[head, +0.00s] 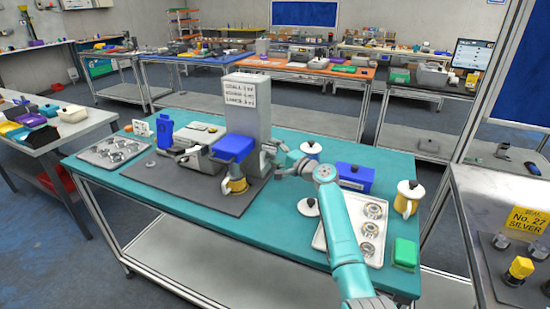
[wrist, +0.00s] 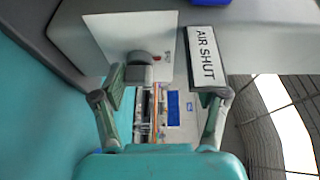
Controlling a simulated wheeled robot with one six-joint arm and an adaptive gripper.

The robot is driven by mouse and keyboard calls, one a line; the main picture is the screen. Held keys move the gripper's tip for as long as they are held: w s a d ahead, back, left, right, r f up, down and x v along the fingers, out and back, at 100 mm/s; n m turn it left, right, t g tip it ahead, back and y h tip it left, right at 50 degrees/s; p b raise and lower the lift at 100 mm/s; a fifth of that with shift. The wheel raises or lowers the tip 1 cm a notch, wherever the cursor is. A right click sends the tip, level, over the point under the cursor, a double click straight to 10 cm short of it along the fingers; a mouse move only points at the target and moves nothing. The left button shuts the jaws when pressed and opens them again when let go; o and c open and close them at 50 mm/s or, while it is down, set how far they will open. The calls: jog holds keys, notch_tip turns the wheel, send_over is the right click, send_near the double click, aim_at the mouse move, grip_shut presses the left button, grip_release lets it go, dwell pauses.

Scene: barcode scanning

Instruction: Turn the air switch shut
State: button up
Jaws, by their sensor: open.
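The air switch appears in the wrist view as a small grey knob (wrist: 139,66) in front of a white plate (wrist: 125,34), with a little red mark beside it. A sign reading "AIR SHUT" (wrist: 205,55) is to its right. My gripper (wrist: 162,88) is open, its fingers spread, with the knob ahead of the gap and nearer the left finger. I cannot tell whether a finger touches it. In the head view my gripper (head: 274,158) is at the right side of the grey machine column (head: 247,108); the switch is hidden there.
The machine stands on a dark mat (head: 190,185) on the teal table (head: 270,238). To the right are a blue box (head: 355,178), white lidded mugs (head: 407,200), a tray of metal rings (head: 340,238) and a green box (head: 405,252). Another ring tray (head: 113,150) is left.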

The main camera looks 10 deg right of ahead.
aim_at(268, 128)
jog(key=o, duration=0.4)
jog(key=shift+t, duration=0.3)
jog(key=r, duration=0.6)
jog(key=shift+w+r, duration=0.2)
jog(key=shift+w, duration=0.1)
jog(key=shift+c, duration=0.2)
jog(key=shift+d+r, duration=0.2)
jog(key=shift+r, duration=0.55)
notch_tip(268, 128, down, 6)
jog(key=shift+a+r, duration=0.1)
jog(key=shift+r, duration=0.15)
jog(key=shift+s+r, duration=0.3)
jog(key=shift+c, duration=0.9)
jog(key=shift+s+d+f+g, duration=0.15)
jog(key=shift+s+d+g, duration=0.15)
jog(key=shift+s+g, duration=0.15)
jog(key=shift+c, duration=0.8)
jog(key=shift+s+d, duration=0.15)
jog(key=shift+s, duration=0.2)
jog(key=shift+a+f+v, duration=0.1)
jog(key=shift+f+v, duration=0.05)
jog(key=shift+v, duration=1.6)
jog(key=shift+a+f+v, duration=0.1)
jog(key=shift+f+v, duration=0.05)
jog(key=shift+v, duration=1.6)
jog(key=shift+a+f+v, duration=0.1)
jog(key=shift+f+v, duration=0.05)
jog(key=shift+v, duration=1.6)
